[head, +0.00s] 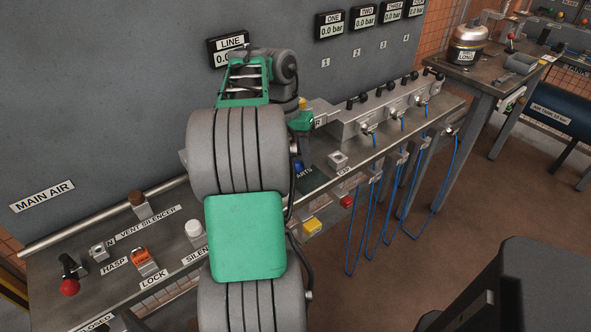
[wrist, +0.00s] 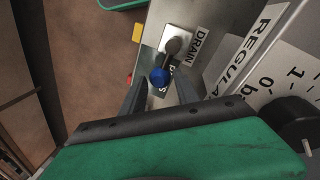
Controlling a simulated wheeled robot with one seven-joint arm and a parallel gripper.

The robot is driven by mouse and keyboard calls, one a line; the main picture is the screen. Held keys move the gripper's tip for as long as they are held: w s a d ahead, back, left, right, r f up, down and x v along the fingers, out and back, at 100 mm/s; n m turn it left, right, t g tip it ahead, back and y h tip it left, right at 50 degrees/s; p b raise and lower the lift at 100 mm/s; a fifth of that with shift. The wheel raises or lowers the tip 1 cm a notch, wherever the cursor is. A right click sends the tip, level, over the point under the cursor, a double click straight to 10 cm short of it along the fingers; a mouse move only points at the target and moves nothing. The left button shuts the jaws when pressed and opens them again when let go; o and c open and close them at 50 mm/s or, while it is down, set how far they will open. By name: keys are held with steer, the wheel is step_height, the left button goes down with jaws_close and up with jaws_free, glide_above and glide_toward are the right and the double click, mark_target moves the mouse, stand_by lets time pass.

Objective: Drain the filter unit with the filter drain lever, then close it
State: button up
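The filter drain lever is a short grey arm with a blue knob (wrist: 160,77) on a pale square base (wrist: 184,40), beside a DRAIN label, in the wrist view. My gripper (wrist: 161,88) is open, its two dark fingers on either side of the blue knob, with a visible gap to each. I cannot tell whether the knob is at fingertip depth. In the head view my arm covers much of the bench and the filter area; a small blue part (head: 307,161) shows beside it. The filter unit itself is not clearly seen.
A grey manifold (head: 375,112) with several black-handled valves and hanging blue hoses is to the right. A red-knobbed lever (head: 69,284), an orange lock (head: 143,262) and a white silencer (head: 195,233) stand on the left bench. A regulator dial (wrist: 296,88) is close right in the wrist view.

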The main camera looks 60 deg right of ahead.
steer(key=shift+s+f, duration=0.1)
steer(key=shift+f, duration=0.45)
jaws_close()
